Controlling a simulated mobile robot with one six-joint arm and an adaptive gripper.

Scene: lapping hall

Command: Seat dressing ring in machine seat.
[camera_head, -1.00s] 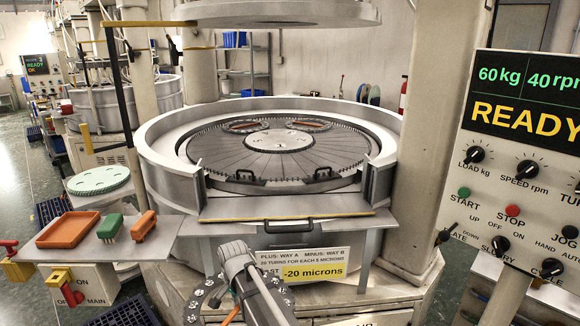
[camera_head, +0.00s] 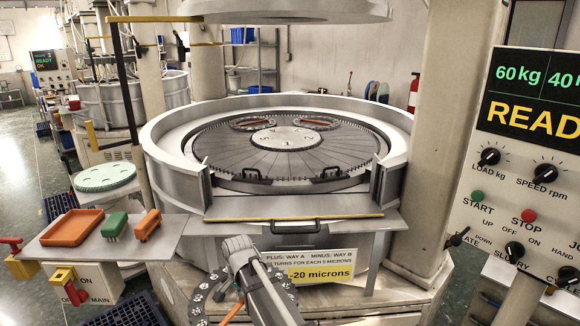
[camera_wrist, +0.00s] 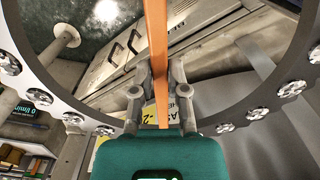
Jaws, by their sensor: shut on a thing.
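My gripper (camera_wrist: 160,85) is shut on an orange bar (camera_wrist: 156,35) that crosses the grey dressing ring (camera_wrist: 262,98). The ring carries several round metal studs and fills much of the wrist view. The machine's round dark plate (camera_head: 215,150) has a numbered hub (camera_head: 287,137). Two red-rimmed round parts (camera_head: 257,123) (camera_head: 313,122) sit at its back. I cannot tell which place is the seat.
The control panel (camera_head: 520,215) stands close on the right. A front ledge (camera_head: 235,207) and raised rim (camera_head: 160,150) border the plate. An upper disc (camera_head: 285,12) hangs above.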

